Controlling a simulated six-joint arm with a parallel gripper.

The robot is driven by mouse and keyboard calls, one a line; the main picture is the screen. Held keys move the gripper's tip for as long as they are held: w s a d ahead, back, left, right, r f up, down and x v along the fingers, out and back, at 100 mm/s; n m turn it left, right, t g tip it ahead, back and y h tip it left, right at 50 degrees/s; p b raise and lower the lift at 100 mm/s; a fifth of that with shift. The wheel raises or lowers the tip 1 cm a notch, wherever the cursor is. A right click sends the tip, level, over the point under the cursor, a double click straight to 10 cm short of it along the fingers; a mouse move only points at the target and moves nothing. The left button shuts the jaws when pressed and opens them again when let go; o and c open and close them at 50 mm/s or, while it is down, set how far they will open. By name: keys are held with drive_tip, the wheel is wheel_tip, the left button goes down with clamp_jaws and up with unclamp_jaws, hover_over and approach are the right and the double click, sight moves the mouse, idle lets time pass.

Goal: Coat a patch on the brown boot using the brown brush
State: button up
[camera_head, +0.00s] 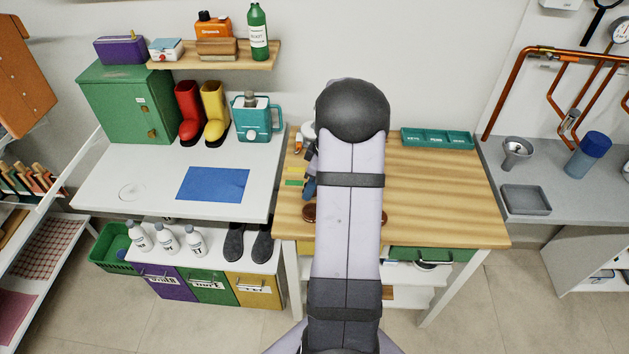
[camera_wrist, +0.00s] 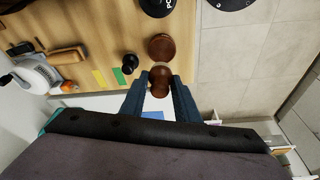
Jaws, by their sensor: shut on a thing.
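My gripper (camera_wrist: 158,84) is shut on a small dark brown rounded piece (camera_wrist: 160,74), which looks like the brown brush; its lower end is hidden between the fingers. A flat round brown piece (camera_wrist: 162,47) lies on the wooden table just beyond it in the wrist view; I cannot tell whether the two touch. In the head view my arm covers most of my gripper, and a brown round piece (camera_head: 309,213) shows at the table's front left edge. No brown boot can be made out; a red boot (camera_head: 187,112) and a yellow boot (camera_head: 214,112) stand on the white bench.
Yellow (camera_wrist: 99,77) and green (camera_wrist: 119,77) strips and a black knob (camera_wrist: 130,63) lie near my gripper. A wooden-handled tool (camera_wrist: 66,55) and a white device (camera_wrist: 38,75) are farther left. A teal tray (camera_head: 437,139) sits at the back right; the table's right side is clear.

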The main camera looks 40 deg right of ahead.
drive_tip(key=shift+n, duration=0.5)
drive_tip(key=shift+f+b, duration=1.6)
drive_tip(key=shift+f, duration=1.4)
drive_tip(key=shift+s+f+b, duration=0.1)
drive_tip(key=shift+f+b, duration=0.5)
drive_tip(key=shift+b, duration=0.15)
idle(0.8)
drive_tip(key=shift+r, duration=0.15)
drive_tip(key=shift+r+p, duration=2)
drive_tip(key=shift+r, duration=1.45)
